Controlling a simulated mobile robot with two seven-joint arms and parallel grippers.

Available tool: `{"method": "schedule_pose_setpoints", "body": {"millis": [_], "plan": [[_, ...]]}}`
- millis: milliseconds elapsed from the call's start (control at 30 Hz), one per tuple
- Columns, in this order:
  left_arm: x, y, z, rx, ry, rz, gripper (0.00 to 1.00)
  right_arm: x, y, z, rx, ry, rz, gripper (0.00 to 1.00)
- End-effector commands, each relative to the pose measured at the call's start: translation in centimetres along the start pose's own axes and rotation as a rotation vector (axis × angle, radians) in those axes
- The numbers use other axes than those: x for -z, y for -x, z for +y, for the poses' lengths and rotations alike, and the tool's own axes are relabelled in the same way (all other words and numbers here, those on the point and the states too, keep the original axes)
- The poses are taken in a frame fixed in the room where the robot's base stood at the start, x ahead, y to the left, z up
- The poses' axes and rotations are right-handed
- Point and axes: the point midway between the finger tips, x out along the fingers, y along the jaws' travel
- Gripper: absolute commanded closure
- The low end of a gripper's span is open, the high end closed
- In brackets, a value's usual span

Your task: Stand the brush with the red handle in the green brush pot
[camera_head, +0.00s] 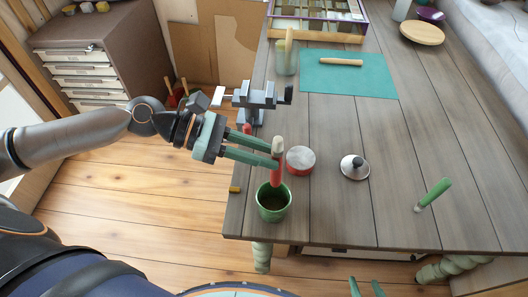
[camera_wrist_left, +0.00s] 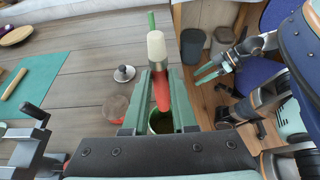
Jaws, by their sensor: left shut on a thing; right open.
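The brush with the red handle (camera_head: 277,174) is upright, its pale bristle end (camera_head: 278,146) up and its red handle down. My left gripper (camera_head: 277,158) is shut on it. In the left wrist view the red handle (camera_wrist_left: 161,92) shows between the fingers. The green brush pot (camera_head: 273,213) stands near the table's front left edge. The handle's lower end is at the pot's mouth; I cannot tell if it is inside. The pot also shows in the wrist view (camera_wrist_left: 160,123), partly hidden by a finger. My right gripper (camera_head: 367,289) is open and empty at the bottom edge; it also shows in the wrist view (camera_wrist_left: 211,72).
A round red-sided tin (camera_head: 300,160) and a dark-knobbed lid (camera_head: 354,168) lie right of the pot. A green-handled brush (camera_head: 434,194) is further right. A grey vise (camera_head: 258,102) sits at the left table edge, behind the gripper. A teal mat (camera_head: 345,82) lies further back.

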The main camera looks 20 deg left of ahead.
Motion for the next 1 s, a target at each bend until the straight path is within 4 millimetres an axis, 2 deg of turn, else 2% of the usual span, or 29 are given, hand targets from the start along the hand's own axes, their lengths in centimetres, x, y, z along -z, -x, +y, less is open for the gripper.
{"method": "schedule_pose_setpoints", "body": {"millis": [33,567,1000], "plan": [[0.7,-0.3,0.0,0.0,-0.001,0.0,1.0,-0.7,-0.6,0.0,0.0,0.0,-0.001,0.42],[3.6,-1.5,0.0,0.002,-0.001,0.0,1.0,-3.8,-3.4,0.3,0.0,-0.001,-0.002,0.42],[6.6,-2.7,0.0,0.002,0.003,0.0,1.0,-3.8,-3.5,0.2,0.001,-0.001,-0.002,0.42]]}}
